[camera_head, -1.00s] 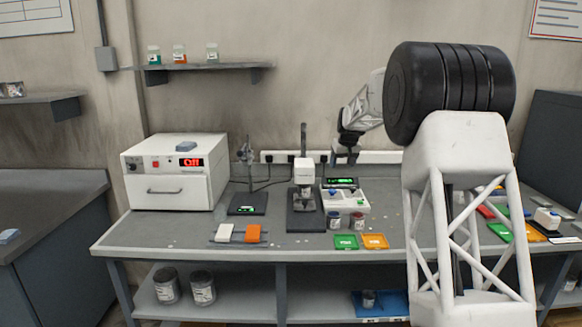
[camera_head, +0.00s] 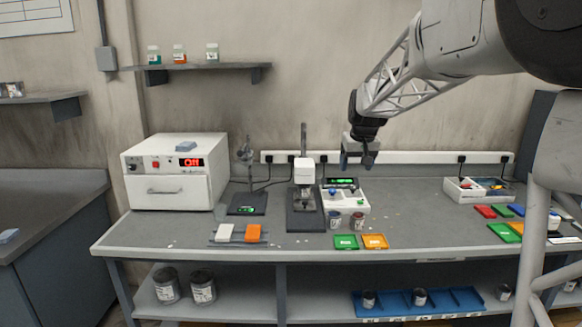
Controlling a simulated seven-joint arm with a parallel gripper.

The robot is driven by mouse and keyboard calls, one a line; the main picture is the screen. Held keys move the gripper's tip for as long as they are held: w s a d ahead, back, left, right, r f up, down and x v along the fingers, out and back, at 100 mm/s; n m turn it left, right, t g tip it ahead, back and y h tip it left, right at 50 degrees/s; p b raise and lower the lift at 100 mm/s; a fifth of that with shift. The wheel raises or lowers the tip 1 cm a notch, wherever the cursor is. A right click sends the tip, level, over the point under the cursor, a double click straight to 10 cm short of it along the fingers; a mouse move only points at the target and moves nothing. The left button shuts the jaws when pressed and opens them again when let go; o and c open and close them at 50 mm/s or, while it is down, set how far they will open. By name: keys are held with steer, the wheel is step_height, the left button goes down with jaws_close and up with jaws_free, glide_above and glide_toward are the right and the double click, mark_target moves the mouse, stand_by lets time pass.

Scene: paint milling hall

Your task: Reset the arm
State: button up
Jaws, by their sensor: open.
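My gripper (camera_head: 358,160) hangs at the end of my white lattice arm, pointing down. It is open and empty. It is above the back of the grey bench (camera_head: 405,215), in front of the wall socket rail (camera_head: 420,158) in the picture. The white tray (camera_head: 350,201) with a small blue item is below it. My arm comes in from the upper right and covers part of the wall and the bench's right end.
A white oven (camera_head: 172,190) reading "Off", a stand on a dark base (camera_head: 246,205) and a bench instrument (camera_head: 304,173) stand left. Two jars, a green tray (camera_head: 346,242) and an orange tray (camera_head: 375,241) lie in front. A parts box (camera_head: 468,196) stands right.

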steer(key=s+f, duration=0.3)
steer(key=s, duration=1.3)
steer(key=s+f+m, duration=0.1)
steer(key=s+f, duration=0.3)
steer(key=s, duration=1.3)
steer(key=s+f+g, duration=0.1)
steer(key=s+f, duration=0.2)
steer(key=s, duration=1.4)
steer(key=shift+a+f+m+h, duration=0.2)
steer(key=shift+f+m+h, duration=0.1)
steer(key=shift+f+h, duration=0.1)
steer(key=shift+r, duration=0.1)
